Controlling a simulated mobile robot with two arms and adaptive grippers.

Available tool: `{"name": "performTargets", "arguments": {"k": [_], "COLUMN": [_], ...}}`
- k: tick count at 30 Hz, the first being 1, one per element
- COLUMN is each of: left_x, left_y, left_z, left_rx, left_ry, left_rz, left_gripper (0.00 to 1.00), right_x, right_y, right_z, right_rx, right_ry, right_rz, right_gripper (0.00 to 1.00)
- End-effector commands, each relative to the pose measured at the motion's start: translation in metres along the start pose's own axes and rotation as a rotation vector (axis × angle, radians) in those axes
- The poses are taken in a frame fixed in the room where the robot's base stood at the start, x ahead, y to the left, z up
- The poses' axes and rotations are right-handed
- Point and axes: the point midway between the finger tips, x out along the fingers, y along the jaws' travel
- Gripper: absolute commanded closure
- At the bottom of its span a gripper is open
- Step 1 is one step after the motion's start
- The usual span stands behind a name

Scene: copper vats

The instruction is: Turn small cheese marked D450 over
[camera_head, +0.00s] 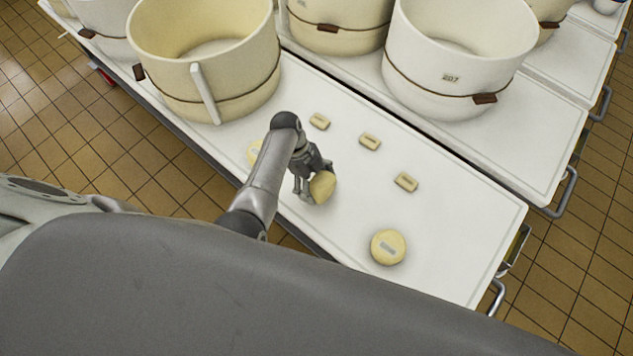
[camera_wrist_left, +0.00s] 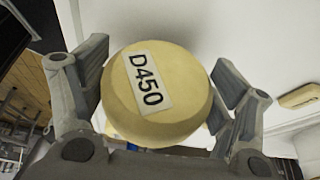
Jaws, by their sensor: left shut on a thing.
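The small cheese marked D450 (camera_wrist_left: 172,112) is a pale yellow round with a white label, and the label faces the camera in the left wrist view. My left gripper (camera_wrist_left: 160,90) is shut on it, with a finger at each side. In the head view the same cheese (camera_head: 323,186) is tilted on edge in my left gripper (camera_head: 312,185), at or just above the white table (camera_head: 345,235); I cannot tell if it touches. My right gripper does not show.
Small blocks (camera_head: 319,121), (camera_head: 370,141) and (camera_head: 405,182) lie along the back. A cream mould (camera_head: 205,60) and a white mould (camera_head: 450,60) stand behind.

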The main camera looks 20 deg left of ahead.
Motion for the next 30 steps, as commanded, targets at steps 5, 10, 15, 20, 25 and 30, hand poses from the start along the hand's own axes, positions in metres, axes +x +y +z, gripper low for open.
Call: {"name": "performTargets", "arguments": {"k": [5, 10, 15, 20, 25, 30], "left_x": [0.001, 0.003, 0.005, 0.007, 0.009, 0.011], "left_y": [-0.001, -0.001, -0.001, -0.001, -0.001, -0.001], "left_z": [0.0, 0.001, 0.002, 0.003, 0.004, 0.005], "left_rx": [0.0, 0.0, 0.001, 0.001, 0.001, 0.001], "left_ry": [0.0, 0.001, 0.001, 0.0, 0.0, 0.0], "left_rz": [-0.001, -0.001, -0.001, -0.002, -0.002, -0.001], "left_gripper": [0.56, 0.56, 0.56, 0.56, 0.56, 0.56], "right_x": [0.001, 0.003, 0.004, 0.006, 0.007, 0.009], "right_y": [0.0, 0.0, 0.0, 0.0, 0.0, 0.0], "right_z": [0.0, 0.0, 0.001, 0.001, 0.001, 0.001], "right_rx": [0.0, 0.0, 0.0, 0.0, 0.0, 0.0], "right_ry": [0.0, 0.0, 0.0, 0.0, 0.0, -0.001], "right_rz": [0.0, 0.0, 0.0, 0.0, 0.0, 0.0], "right_gripper": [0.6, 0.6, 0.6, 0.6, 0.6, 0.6]}}
